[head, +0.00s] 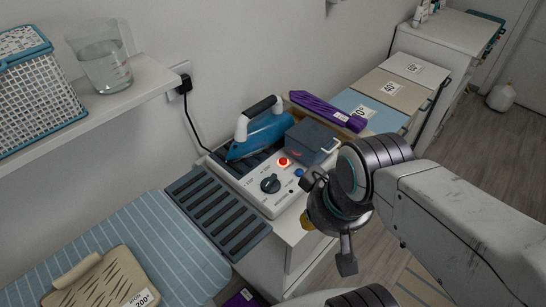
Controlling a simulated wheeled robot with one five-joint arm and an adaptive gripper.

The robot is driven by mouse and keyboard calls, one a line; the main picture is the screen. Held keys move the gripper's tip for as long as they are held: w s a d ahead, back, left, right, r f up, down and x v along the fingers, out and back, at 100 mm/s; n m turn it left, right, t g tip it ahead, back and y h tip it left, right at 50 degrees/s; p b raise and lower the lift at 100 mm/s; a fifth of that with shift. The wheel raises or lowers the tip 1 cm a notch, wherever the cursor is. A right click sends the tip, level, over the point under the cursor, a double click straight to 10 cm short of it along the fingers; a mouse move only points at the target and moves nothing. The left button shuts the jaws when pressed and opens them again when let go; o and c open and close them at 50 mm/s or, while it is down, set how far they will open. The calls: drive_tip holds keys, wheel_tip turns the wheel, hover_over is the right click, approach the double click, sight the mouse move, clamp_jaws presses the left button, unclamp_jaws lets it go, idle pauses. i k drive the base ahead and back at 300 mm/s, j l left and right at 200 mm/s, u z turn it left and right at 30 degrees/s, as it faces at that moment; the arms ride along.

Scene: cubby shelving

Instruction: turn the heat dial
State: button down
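The heat dial (270,183) is a round black knob on the pale top panel of the ironing station (256,199). A red light (283,161) and a small blue button (299,172) sit beside it on the same panel. The dial's printed marks are too small to read. My gripper (327,222) is to the right of the panel and nearer the camera, apart from the dial. Its two dark fingers are spread wide, with nothing seen between them.
A blue iron (260,133) rests at the station's back. A dark box (310,141) and a purple rolled item (328,111) are behind the panel. A black slatted rack (217,213) lies at left. A shelf (139,76) holding a glass jug (104,62) juts out at upper left.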

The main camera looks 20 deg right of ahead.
sight(271, 185)
drive_tip(key=j+u, duration=0.15)
drive_tip(key=u, duration=0.35)
drive_tip(key=k+j+u, duration=0.1)
drive_tip(key=u, duration=0.4)
drive_tip(key=j+u, duration=0.25)
drive_tip(key=u, duration=0.25)
